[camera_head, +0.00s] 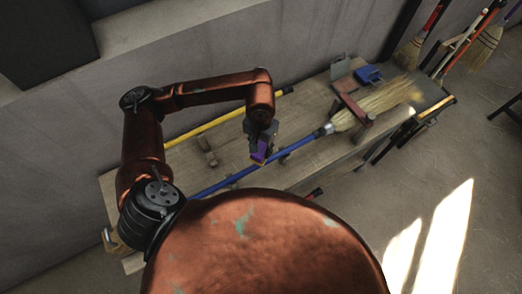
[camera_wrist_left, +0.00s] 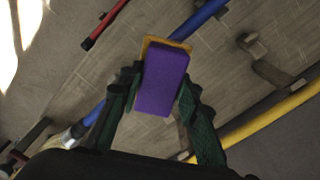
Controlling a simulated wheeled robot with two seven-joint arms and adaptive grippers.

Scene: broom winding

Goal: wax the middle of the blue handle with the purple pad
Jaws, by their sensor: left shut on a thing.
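My left gripper (camera_head: 261,146) is shut on the purple pad (camera_head: 260,156), which points down toward the bench. In the left wrist view, the pad (camera_wrist_left: 162,80) sits between the two dark green fingers, with an orange-tan layer at its far edge. The blue handle (camera_head: 220,182) runs diagonally along the bench to a straw broom head (camera_head: 378,104) at the right. The pad is over or beside the handle's middle stretch; I cannot tell whether they touch. In the left wrist view, the pad and gripper hide part of the handle (camera_wrist_left: 200,18). My right gripper is not in view.
A yellow handle (camera_head: 205,129) lies behind the blue one, near the wall. A reddish clamp (camera_head: 350,106) stands by the broom head, with a blue box (camera_head: 368,75) behind. A red handle (camera_wrist_left: 101,25) shows at the near side. More brooms (camera_head: 412,50) stand at the right.

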